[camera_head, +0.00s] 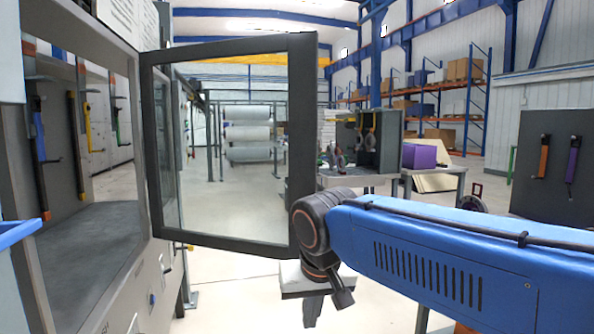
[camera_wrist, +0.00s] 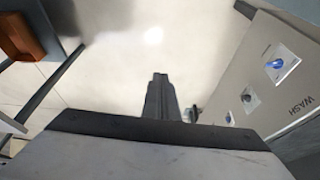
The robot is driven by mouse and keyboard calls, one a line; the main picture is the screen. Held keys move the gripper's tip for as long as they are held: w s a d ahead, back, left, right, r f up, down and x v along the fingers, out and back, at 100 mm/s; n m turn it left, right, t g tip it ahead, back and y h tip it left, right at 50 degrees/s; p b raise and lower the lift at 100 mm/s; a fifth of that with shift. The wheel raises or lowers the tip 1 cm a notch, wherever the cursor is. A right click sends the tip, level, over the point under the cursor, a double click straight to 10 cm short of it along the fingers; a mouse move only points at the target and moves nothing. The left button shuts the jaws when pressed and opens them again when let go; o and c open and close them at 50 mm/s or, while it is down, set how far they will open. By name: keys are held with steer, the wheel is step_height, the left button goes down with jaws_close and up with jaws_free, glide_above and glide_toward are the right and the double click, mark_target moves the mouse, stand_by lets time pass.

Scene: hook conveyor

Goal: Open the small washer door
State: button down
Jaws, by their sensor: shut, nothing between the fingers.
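The washer door (camera_head: 298,150), a dark frame around a clear pane, stands open at the left of the head view. It is swung well out from the washer's opening, its hinged side at the left. The grey washer front (camera_head: 148,290) also shows in the wrist view (camera_wrist: 225,95). My gripper (camera_head: 312,312) points down, just below and right of the door's free lower corner. I cannot tell whether my arm touches the door. In the wrist view my gripper's fingers (camera_wrist: 160,78) are together and empty.
Inside the washer is an empty grey chamber floor (camera_head: 85,245). Blue knobs (camera_wrist: 275,64) and a WASH label sit on its front. A table with a purple box (camera_head: 420,156) stands behind my arm. Pale floor (camera_head: 235,290) below the door is clear.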

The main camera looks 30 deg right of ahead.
steer(key=w+d+r+m+g+h, duration=0.1)
steer(key=w+d+r+m+h, duration=0.1)
steer(key=w+r+m, duration=0.65)
steer(key=w+d+r+m+g+h, duration=0.1)
steer(key=w+d+r+m+h, duration=0.15)
steer(key=w+r, duration=0.65)
steer(key=m+g+h, duration=0.1)
steer(key=m+h, duration=0.1)
steer(key=m, duration=0.9)
glide_toward(296, 170)
steer(key=s+a+r, duration=0.1)
steer(key=s+a, duration=0.3)
steer(key=s, duration=0.1)
steer(key=shift+g+y, duration=0.25)
steer(key=shift+g, duration=0.05)
steer(key=x, duration=0.3)
steer(key=w+d+x, duration=0.1)
steer(key=x, duration=0.3)
steer(key=r+x, duration=0.1)
steer(key=x, duration=0.3)
steer(key=shift+w+d, duration=0.3)
steer(key=shift+w, duration=0.1)
steer(key=shift+w+d, duration=0.45)
steer(key=shift+d, duration=0.1)
